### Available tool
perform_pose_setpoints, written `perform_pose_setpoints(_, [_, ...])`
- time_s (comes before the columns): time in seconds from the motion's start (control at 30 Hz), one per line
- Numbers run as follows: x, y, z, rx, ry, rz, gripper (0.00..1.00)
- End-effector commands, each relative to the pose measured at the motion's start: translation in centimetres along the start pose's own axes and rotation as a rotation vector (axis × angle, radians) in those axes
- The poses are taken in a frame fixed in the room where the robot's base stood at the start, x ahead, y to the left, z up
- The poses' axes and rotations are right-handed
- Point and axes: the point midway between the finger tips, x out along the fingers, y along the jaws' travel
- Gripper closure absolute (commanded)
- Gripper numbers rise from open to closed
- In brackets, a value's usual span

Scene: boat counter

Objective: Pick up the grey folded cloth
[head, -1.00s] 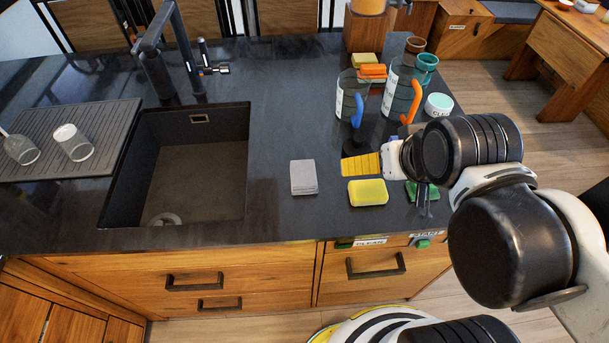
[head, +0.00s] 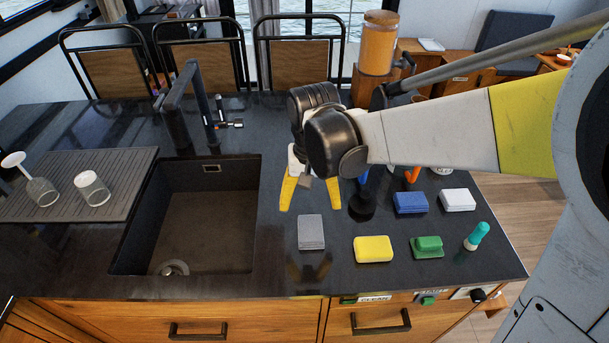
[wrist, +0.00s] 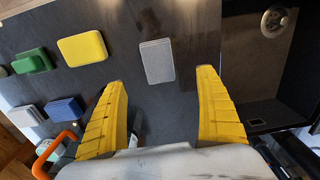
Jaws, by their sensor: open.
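The grey folded cloth (head: 311,232) lies flat on the dark counter, just right of the sink. It also shows in the wrist view (wrist: 157,61), beyond my fingertips and between their lines. My gripper (head: 308,208) is open, its yellow fingers spread wide and pointing down, behind the cloth in the head view. In the wrist view my gripper (wrist: 165,78) has nothing between its fingers, and the cloth is apart from both.
A yellow sponge (head: 373,249), a green scrubber (head: 427,247) and a teal-handled brush (head: 476,236) lie to the right. Blue (head: 410,203) and white (head: 458,200) blocks sit behind them. The sink (head: 205,215) opens at left.

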Motion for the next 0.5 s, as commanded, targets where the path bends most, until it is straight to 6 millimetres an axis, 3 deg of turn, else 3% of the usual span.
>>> perform_pose_setpoints(0.3, [4.7,-0.3,-0.1,0.002,-0.015,0.005,0.16])
perform_pose_setpoints(0.5, [6.2,-0.3,-0.1,0.002,-0.014,0.005,0.16])
